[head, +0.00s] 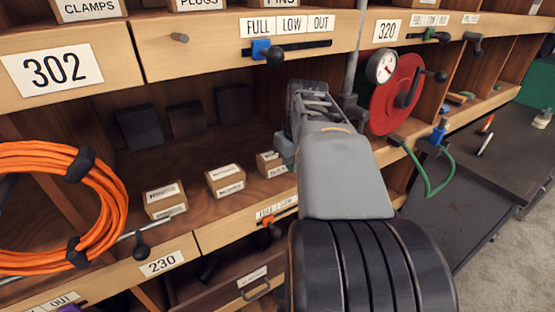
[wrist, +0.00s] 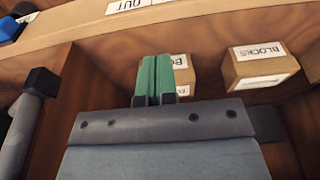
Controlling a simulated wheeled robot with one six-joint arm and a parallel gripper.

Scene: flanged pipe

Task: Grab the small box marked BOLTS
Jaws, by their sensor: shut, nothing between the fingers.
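My gripper (wrist: 153,76) shows in the wrist view with its two green fingers shut together and nothing between them. A small cardboard box (wrist: 182,72) is just beyond the fingers, which cover its left part. Its white label appears to begin with "BO"; the rest is hidden. In the head view, three small boxes stand in the open bay: a left one (head: 165,201), a middle one (head: 225,181) and a right one (head: 269,164). Their labels are too small to read there. My arm's end is beside the right box, and the fingertips are mostly hidden.
A box marked BLOCKS (wrist: 260,66) stands right of the fingers in the wrist view. Dark blocks (head: 185,118) line the bay's back. An orange hose coil (head: 45,205) hangs left; a red disc (head: 397,95) is right of my arm.

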